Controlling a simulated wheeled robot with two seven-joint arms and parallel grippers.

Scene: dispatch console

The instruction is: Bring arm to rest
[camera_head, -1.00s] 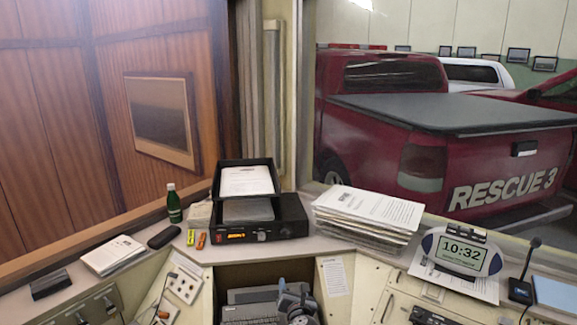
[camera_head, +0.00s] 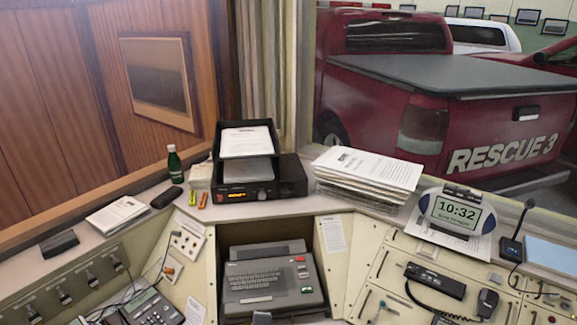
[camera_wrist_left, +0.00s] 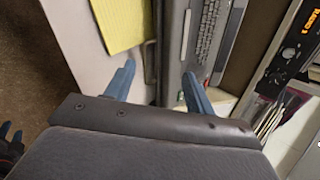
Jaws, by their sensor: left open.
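My left gripper (camera_wrist_left: 158,85) shows in the left wrist view, with its two blue fingers spread apart and nothing between them. It is over the front of the console, near a yellow pad (camera_wrist_left: 118,22) and a metal handle (camera_wrist_left: 150,62). In the head view only a small grey piece shows at the bottom edge, below the keyboard unit (camera_head: 268,280); I cannot tell which part of me it is. A dark shape with blue tips (camera_wrist_left: 10,138) at the left edge of the wrist view looks like my right gripper, mostly cut off.
The console desk holds a black tray unit (camera_head: 262,190), a paper stack (camera_head: 368,170), a green bottle (camera_head: 175,165), a clock (camera_head: 458,213) and a desk microphone (camera_head: 515,240). A telephone (camera_head: 150,305) and a radio handset (camera_head: 435,280) sit lower. Floor (camera_wrist_left: 30,75) shows left in the wrist view.

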